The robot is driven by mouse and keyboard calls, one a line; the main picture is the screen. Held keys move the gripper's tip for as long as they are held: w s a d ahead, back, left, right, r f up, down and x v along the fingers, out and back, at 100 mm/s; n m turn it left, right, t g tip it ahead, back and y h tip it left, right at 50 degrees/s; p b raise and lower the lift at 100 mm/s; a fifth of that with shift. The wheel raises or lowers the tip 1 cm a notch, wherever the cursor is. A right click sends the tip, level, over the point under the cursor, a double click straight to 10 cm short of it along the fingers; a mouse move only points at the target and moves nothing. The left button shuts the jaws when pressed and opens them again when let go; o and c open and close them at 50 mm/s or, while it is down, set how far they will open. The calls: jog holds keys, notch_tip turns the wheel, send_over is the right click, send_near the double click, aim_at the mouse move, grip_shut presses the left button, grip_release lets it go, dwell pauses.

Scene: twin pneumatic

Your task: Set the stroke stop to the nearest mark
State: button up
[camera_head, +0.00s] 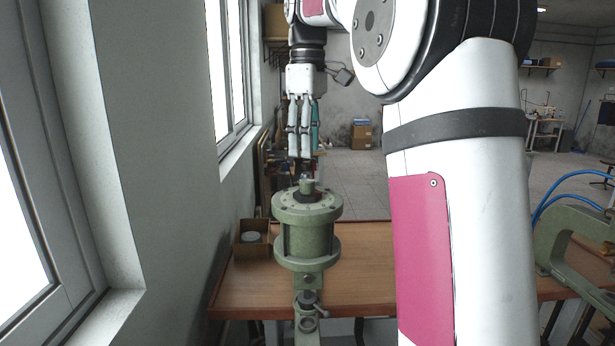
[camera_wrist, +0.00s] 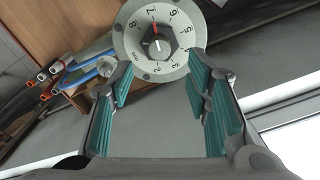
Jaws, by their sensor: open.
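The stroke stop is a dark hex knob (camera_wrist: 158,45) with a red pointer line, in the middle of a pale numbered dial (camera_wrist: 183,50) at the top of the wrist view. My gripper (camera_head: 306,155) hangs above the cylinder, pointing down. In the wrist view its teal-padded fingers (camera_wrist: 165,85) are spread, with nothing between them; the dial lies beyond the fingertips.
The wooden bench (camera_head: 365,262) carries a small open box (camera_head: 252,241) left of the cylinder. A green C-shaped frame (camera_head: 572,240) with blue hoses stands at the right. A wall with windows is close on the left. My arm hides part of the bench.

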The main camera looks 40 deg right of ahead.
aim_at(308, 180)
notch_tip(308, 180, down, 8)
jog(key=shift+r+p, duration=0.1)
jog(key=shift+p, duration=0.45)
grip_shut()
